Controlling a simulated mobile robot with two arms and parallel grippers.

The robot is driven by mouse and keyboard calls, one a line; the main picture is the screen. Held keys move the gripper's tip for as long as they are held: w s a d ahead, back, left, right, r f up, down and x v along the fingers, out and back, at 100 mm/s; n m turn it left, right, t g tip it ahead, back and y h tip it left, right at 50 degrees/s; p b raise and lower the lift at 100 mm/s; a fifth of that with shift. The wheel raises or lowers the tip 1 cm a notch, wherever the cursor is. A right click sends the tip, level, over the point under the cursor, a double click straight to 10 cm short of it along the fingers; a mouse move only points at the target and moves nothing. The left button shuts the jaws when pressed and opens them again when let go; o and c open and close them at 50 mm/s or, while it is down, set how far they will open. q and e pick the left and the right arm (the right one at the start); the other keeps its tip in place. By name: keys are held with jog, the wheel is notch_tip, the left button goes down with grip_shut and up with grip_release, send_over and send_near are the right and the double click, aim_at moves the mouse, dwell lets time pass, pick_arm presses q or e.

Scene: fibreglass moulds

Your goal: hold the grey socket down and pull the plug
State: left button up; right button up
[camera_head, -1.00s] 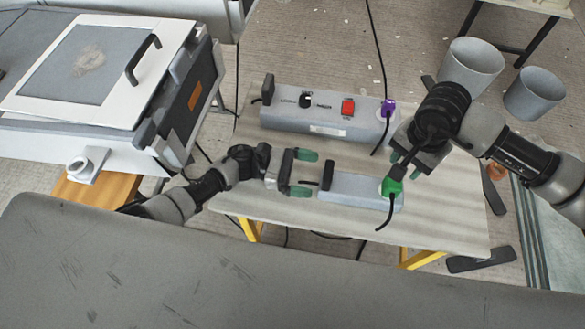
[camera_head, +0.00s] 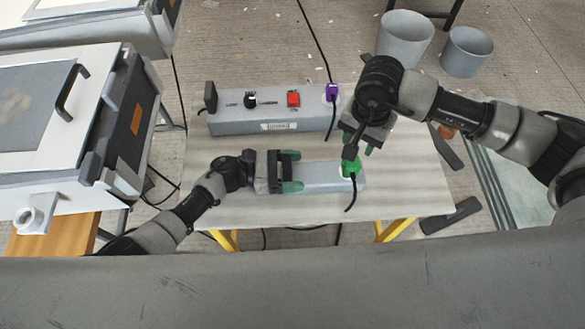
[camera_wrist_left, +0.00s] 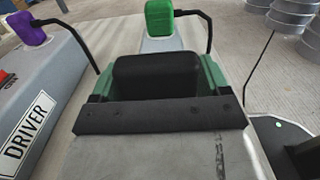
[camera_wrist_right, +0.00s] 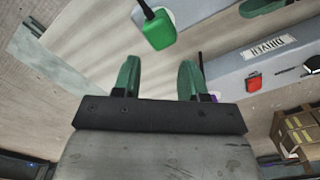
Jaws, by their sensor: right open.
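The grey socket (camera_head: 315,177) lies on the table, with a green plug (camera_head: 350,168) upright in its right end and a black cable trailing from the plug. My left gripper (camera_head: 292,171) is at the socket's left end; in the left wrist view its green fingers flank and appear to touch the black block (camera_wrist_left: 155,75) there. My right gripper (camera_head: 362,142) is open and empty, just behind the green plug. In the right wrist view the plug (camera_wrist_right: 160,30) is beyond its fingertips (camera_wrist_right: 160,65), apart from them.
A longer grey box (camera_head: 270,122) with a dial, a red switch (camera_head: 293,99) and a purple plug (camera_head: 331,92) stands behind the socket, close to both arms. Bare table (camera_head: 420,190) lies to the right. Two buckets (camera_head: 405,38) stand on the floor beyond.

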aim_at(351, 166)
pick_arm(q)
jog(key=c, duration=0.4)
jog(key=shift+c, duration=0.2)
pick_arm(e)
jog(key=o, duration=0.5)
jog(key=shift+f+n, duration=0.1)
jog(key=shift+n, duration=0.2)
jog(key=shift+o, duration=0.3)
jog(key=n, duration=0.2)
jog(key=shift+f+n, duration=0.4)
jog(key=n, duration=0.2)
jog(key=f+n, duration=0.1)
jog(key=n, duration=0.1)
jog(key=shift+f, duration=0.15)
jog(key=shift+f, duration=4.4)
jog(key=shift+c, duration=0.4)
jog(key=c, duration=1.2)
jog(key=shift+r, duration=3)
